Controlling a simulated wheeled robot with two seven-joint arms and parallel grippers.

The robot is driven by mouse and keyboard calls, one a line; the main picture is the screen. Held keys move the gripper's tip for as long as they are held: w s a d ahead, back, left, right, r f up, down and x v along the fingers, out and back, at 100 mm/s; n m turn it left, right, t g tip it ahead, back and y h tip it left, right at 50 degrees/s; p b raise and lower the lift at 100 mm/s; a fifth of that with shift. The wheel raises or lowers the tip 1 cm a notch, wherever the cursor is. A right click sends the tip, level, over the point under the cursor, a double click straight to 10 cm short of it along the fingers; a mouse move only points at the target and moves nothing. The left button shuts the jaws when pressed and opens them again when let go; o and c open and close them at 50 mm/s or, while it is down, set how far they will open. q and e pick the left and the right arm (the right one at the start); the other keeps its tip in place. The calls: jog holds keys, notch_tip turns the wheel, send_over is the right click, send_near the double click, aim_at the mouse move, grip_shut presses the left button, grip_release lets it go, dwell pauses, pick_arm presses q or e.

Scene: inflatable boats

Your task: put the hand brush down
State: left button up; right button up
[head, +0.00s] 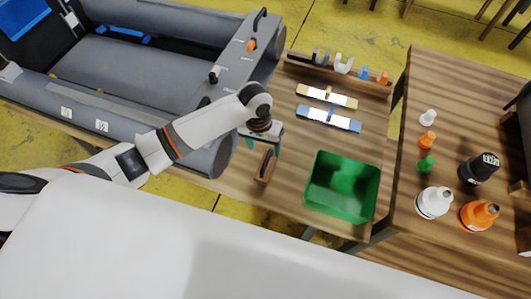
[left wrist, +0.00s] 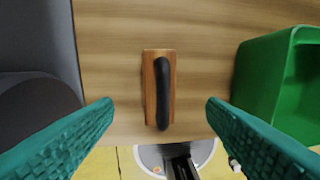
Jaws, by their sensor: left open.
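The hand brush (head: 265,168), a wooden block with a black handle, rests on the wooden table near its front edge. It also shows in the left wrist view (left wrist: 148,65), upright in the middle of the picture with its black arched handle on top. My left gripper (head: 264,148) is open just above and behind the brush in the head view. In the left wrist view its teal fingers (left wrist: 158,112) stand wide apart on both sides of the brush, touching nothing that I can see. My right gripper is not in view.
A green bin (head: 312,197) stands right of the brush. The grey inflatable boat (head: 140,75) lies to the left. Blue and gold tools (head: 328,118) and a rack of small parts (head: 336,73) lie farther back. Bottles (head: 434,202) stand on the right table.

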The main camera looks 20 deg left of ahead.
pick_arm(q)
jog(key=shift+a+r, duration=0.2)
jog(key=shift+r, duration=1.4)
jog(key=s+d+m+t+h, duration=0.15)
jog(key=s+d, duration=0.25)
jog(key=s, duration=0.5)
jog(key=s+a+r+t+y, duration=0.2)
jog(key=s+a+r+y, duration=0.1)
jog(key=s+a, duration=0.8)
notch_tip(320, 180, down, 28)
jog(key=s+d+g, duration=0.1)
jog(key=s, duration=0.2)
jog(key=s+a+f+g, duration=0.1)
jog(key=s+a+f, duration=0.1)
jog(key=s+f, duration=1.2)
jog(key=shift+s+a+f, duration=0.25)
jog(key=shift+s+a, duration=0.1)
jog(key=shift+s, duration=0.35)
